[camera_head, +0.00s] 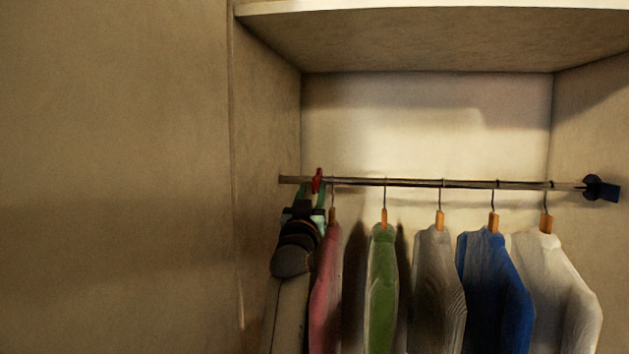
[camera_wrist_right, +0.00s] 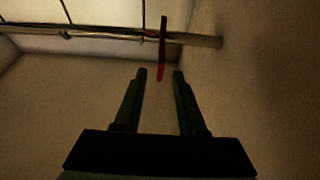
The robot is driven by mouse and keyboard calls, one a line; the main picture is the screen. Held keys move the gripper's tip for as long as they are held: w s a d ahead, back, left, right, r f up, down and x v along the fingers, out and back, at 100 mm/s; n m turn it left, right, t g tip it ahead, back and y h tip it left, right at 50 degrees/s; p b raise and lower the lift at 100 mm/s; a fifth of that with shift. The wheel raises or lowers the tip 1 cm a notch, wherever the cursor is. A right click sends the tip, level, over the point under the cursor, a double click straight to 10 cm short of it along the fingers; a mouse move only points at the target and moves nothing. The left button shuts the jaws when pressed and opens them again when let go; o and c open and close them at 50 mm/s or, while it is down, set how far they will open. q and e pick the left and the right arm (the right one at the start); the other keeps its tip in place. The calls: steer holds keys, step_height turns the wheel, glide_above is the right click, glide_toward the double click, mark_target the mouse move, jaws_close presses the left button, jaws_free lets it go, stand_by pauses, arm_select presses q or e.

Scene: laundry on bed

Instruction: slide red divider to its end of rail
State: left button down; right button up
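The red divider (camera_head: 317,181) hangs on the rail (camera_head: 409,182) near the rail's left end in the head view. In the right wrist view the red divider (camera_wrist_right: 162,50) crosses the rail (camera_wrist_right: 110,33) close to the rail's end, with a short stretch of bare rail beyond it. My right gripper (camera_wrist_right: 160,74) is open, its two fingers apart just below the divider's lower tip. Nothing shows between the fingers. In the head view my right gripper (camera_head: 312,196) is at the rail's left end, partly hidden behind its own wrist. My left gripper is not in view.
Several garments on hangers hang along the rail; the pink one (camera_head: 326,290) is right beside my right arm, then a green one (camera_head: 382,290). A dark blue divider (camera_head: 601,188) is at the rail's right end. The closet's left side wall (camera_head: 268,120) is close to my arm.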

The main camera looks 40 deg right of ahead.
mark_target(314, 187)
steer(key=shift+x, duration=2.45)
jaws_close()
